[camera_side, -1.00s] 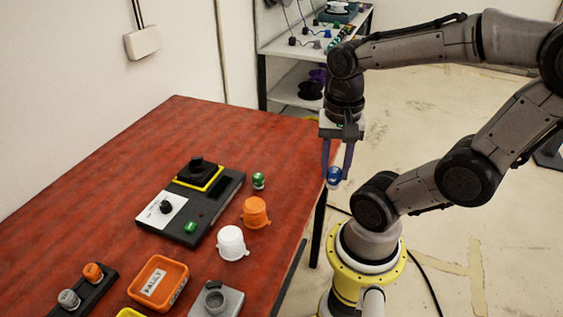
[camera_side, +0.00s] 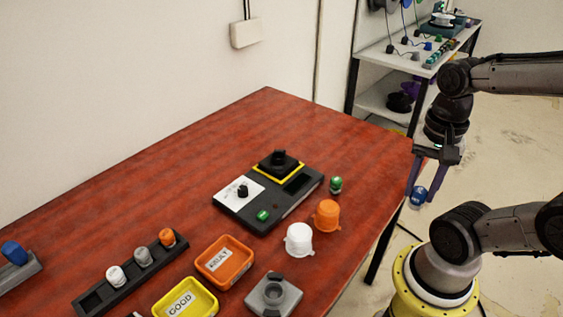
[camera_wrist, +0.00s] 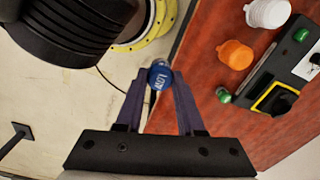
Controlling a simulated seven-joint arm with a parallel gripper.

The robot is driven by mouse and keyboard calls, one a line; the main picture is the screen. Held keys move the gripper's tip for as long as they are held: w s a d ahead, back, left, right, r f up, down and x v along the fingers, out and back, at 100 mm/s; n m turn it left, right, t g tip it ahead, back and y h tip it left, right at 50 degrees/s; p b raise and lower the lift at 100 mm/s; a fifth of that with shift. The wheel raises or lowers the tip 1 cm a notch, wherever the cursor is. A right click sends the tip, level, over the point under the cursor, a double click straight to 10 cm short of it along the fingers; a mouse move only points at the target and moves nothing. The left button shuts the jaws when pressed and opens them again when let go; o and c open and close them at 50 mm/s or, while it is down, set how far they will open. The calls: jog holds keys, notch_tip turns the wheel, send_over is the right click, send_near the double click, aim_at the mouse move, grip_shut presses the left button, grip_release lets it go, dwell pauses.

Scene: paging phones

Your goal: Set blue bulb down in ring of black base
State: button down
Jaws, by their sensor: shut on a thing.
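The blue bulb (camera_side: 418,197) is held between the fingertips of my gripper (camera_side: 420,187), just off the table's right edge. In the wrist view the blue bulb (camera_wrist: 160,75) shows a round face with pale lettering between the two fingers of my gripper (camera_wrist: 161,88). The black base (camera_side: 279,166), with a raised ring on top and a yellow border, sits at the back of the dark control box. My gripper is well to its right and apart from it. The black base is also at the right of the wrist view (camera_wrist: 276,101).
The dark control box (camera_side: 290,205) carries a white knob plate. A green bulb (camera_side: 336,184), an orange cap (camera_side: 327,214) and a white cap (camera_side: 299,238) stand nearby. Orange (camera_side: 224,279) and yellow trays, a bulb rack (camera_side: 95,297) and a grey base (camera_side: 262,301) are in front.

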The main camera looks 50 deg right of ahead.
jog(key=shift+w+r, duration=0.15)
jog(key=w+d+r+m, duration=0.1)
jog(key=w+d+r, duration=0.2)
jog(key=w+r, duration=0.4)
jog(key=n, duration=0.1)
send_over(279, 161)
jog(key=w+d, duration=0.1)
notch_tip(279, 161, down, 11)
jog(key=shift+w+d+f, duration=0.15)
jog(key=shift+d+f, duration=0.05)
jog(key=shift+f, duration=0.75)
jog(key=shift+f, duration=1.25)
dwell(0.5)
